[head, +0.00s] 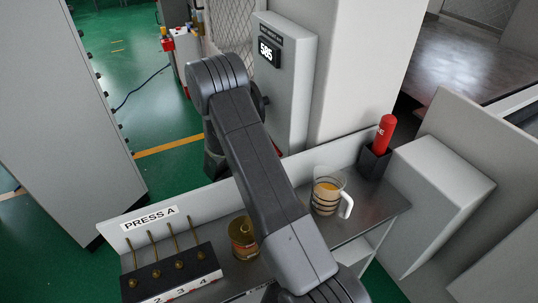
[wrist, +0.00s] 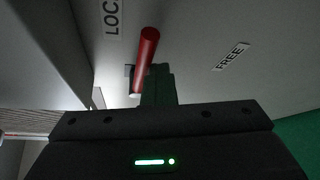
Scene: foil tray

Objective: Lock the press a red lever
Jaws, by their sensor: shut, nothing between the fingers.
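The red lever (wrist: 147,57) shows in the wrist view, sticking out from a pale panel. It lies between a partly cut-off label reading "LOC" (wrist: 112,17) and a "FREE" label (wrist: 232,57), nearer the "LOC" side. My gripper (wrist: 157,72) is shut and empty, with its fingers right beside the lever's lower part; I cannot tell whether they touch it. A "PRESS A" sign (head: 150,218) is on the bench's back edge.
A grey cabinet (head: 287,85) with a "585" display stands behind my arm. The bench holds a block with several brass rods (head: 172,272), a brass-coloured can (head: 242,238), a glass mug (head: 325,192) and a red-handled object (head: 384,134) in a dark holder.

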